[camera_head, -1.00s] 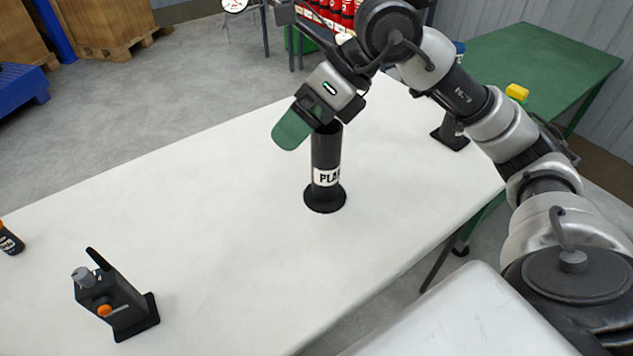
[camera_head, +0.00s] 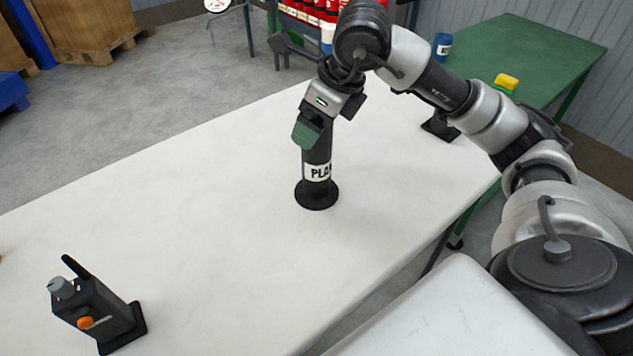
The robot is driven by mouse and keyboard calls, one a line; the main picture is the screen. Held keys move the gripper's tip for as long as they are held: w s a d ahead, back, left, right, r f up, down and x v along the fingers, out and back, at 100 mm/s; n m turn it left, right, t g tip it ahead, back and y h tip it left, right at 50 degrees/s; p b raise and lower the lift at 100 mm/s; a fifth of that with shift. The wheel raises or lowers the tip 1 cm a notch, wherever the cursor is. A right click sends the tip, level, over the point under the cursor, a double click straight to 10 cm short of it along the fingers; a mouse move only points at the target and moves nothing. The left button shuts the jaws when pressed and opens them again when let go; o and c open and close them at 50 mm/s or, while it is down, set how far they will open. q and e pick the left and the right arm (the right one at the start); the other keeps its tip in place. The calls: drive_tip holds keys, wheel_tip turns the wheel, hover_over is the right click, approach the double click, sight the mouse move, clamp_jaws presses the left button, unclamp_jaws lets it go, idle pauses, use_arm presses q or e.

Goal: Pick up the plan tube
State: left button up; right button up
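The plan tube (camera_head: 317,172) is a black upright cylinder with a wide round foot and a white label reading "PLA…". It stands on the white table (camera_head: 200,215). My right gripper (camera_head: 308,136) comes down from above at the tube's upper end. One green finger pad shows in front of the tube's left side. The other finger and the tube's top are hidden, so I cannot tell whether the gripper is closed on it. My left gripper is not in view.
A black device with an orange knob (camera_head: 98,315) stands at the table's near left. A dark stand (camera_head: 440,126) is at the far right edge. A green table (camera_head: 530,55) behind holds a blue can (camera_head: 442,46) and a yellow item (camera_head: 507,81). The table around the tube is clear.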

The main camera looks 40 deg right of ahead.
drive_tip(key=shift+x, duration=1.05)
drive_tip(key=shift+c, duration=0.2)
drive_tip(key=c, duration=1.4)
drive_tip(key=shift+c, duration=0.5)
drive_tip(key=shift+r, duration=0.15)
